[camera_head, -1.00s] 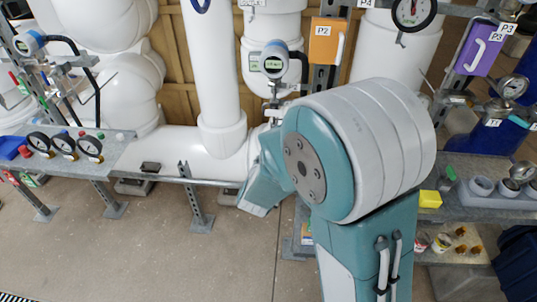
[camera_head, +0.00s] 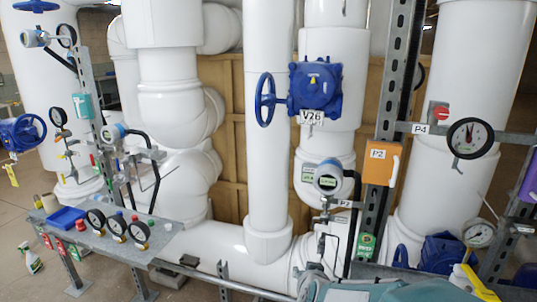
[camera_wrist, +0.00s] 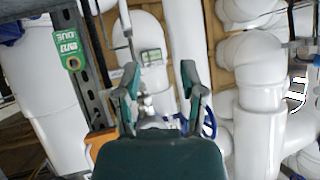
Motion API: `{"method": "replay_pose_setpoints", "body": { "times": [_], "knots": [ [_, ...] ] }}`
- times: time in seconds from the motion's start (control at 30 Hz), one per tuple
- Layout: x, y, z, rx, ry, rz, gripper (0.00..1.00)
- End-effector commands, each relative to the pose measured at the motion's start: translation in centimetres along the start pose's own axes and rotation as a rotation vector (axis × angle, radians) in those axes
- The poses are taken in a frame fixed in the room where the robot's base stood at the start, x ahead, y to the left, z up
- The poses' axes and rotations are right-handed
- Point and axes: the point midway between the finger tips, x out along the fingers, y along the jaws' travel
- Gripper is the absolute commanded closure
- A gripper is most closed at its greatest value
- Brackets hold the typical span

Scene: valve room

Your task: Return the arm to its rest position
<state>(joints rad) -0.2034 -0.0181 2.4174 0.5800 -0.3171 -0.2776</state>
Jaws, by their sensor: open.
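My arm shows in the head view only as a teal and grey top (camera_head: 365,290) at the bottom edge, right of centre; the rest lies below the frame. My gripper (camera_wrist: 159,70) shows in the wrist view with two teal-grey fingers spread apart and nothing between them. Beyond the fingers are a white pipe and a transmitter with a small display (camera_wrist: 151,57). The gripper does not show in the head view.
A shelf (camera_head: 140,243) with several gauges and a blue tray (camera_head: 66,218) is at the left. White pipes, a blue valve V26 (camera_head: 315,88), an orange P2 box (camera_head: 380,163) and a metal post (camera_head: 392,100) stand ahead. A green tag (camera_wrist: 67,50) is near the wrist view's left.

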Motion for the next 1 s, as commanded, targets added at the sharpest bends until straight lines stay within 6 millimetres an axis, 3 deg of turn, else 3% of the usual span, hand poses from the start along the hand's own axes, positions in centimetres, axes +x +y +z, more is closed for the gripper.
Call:
{"method": "replay_pose_setpoints", "body": {
  "times": [0.07, 0.27, 0.63, 0.8, 1.0],
  "knots": [
    [-2.4, -0.2, -0.7, -0.008, -0.04, -0.049, 0.48],
    [-8.4, 0.3, -0.4, -0.058, -0.183, -0.119, 0.48],
    [-20.2, 5.2, 3.2, -0.156, -0.45, -0.019, 0.48],
    [-22.9, 6.8, 4.5, -0.166, -0.515, 0.04, 0.48],
    [-23.2, 7.1, 4.8, -0.167, -0.526, 0.049, 0.48]
  ]
}}
